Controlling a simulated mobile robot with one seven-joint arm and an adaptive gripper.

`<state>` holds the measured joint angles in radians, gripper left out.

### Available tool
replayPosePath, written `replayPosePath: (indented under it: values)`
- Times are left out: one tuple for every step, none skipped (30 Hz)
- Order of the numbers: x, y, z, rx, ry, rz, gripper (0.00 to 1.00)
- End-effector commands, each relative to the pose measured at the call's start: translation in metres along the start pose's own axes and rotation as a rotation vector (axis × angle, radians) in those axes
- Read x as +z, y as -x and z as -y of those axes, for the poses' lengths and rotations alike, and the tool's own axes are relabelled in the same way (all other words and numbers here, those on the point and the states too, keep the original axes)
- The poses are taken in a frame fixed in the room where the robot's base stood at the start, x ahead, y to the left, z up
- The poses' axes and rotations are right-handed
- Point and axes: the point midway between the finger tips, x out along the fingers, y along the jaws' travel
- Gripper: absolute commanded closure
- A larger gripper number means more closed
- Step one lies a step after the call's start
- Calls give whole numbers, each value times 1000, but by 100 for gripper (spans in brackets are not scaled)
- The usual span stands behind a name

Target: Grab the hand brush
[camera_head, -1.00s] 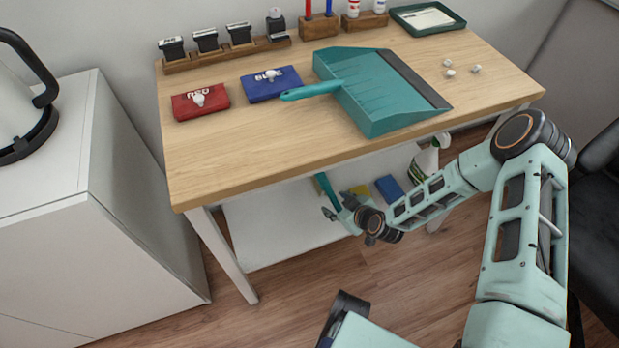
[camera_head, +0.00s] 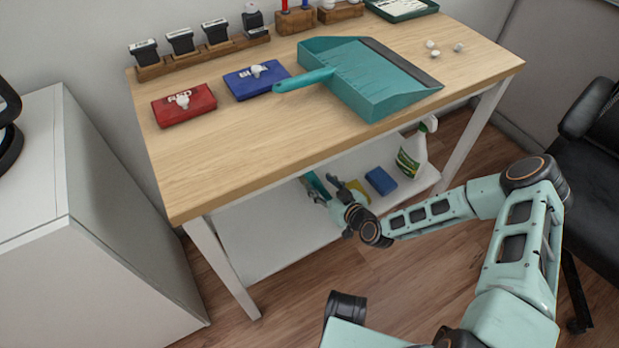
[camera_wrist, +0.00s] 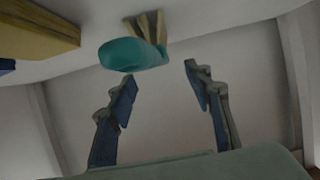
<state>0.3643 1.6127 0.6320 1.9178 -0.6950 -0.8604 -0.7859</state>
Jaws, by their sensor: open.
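The hand brush has a teal handle and pale bristles. In the head view its handle (camera_head: 315,184) shows on the lower shelf under the counter, partly hidden by my gripper (camera_head: 322,188). In the wrist view the rounded teal handle (camera_wrist: 130,55) is close up, with the bristles (camera_wrist: 150,28) behind it against the shelf. My gripper (camera_wrist: 158,80) is open and empty, its two fingers spread wide. The handle end lies just beyond the fingertips, nearer the left finger. I cannot tell whether any finger touches it.
A yellow sponge (camera_head: 357,190), a blue sponge (camera_head: 380,181) and a spray bottle (camera_head: 413,155) stand to the right on the lower shelf (camera_head: 262,238). The counter top (camera_head: 210,150) above holds a teal dustpan (camera_head: 370,85). A white cabinet (camera_head: 100,240) is at left.

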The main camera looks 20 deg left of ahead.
Motion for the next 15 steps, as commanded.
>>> replayPosePath:
  values:
    - [2, -6, 0, 0, 1, -1, 54]
    - [1, -8, 0, 0, 1, 0, 54]
    - [1, -10, 0, 1, 0, 0, 54]
    - [1, -12, 0, 1, 0, 1, 54]
    - [2, -14, -1, 1, 0, 1, 54]
    - [3, -18, -1, 1, -1, 1, 54]
    - [4, -21, -1, 1, -1, 0, 54]
    - [5, -26, -2, 1, -1, 0, 54]
    - [6, -32, -2, 1, -1, 0, 54]
    - [7, -37, -2, 0, -1, 0, 54]
    - [7, -41, -3, 1, -1, 0, 54]
    - [8, -46, -4, 0, -1, 0, 54]
    - [6, -51, -3, 0, 0, 0, 54]
    - [6, -54, -3, 0, 0, 0, 54]
    - [6, -58, -4, 1, 1, 0, 54]
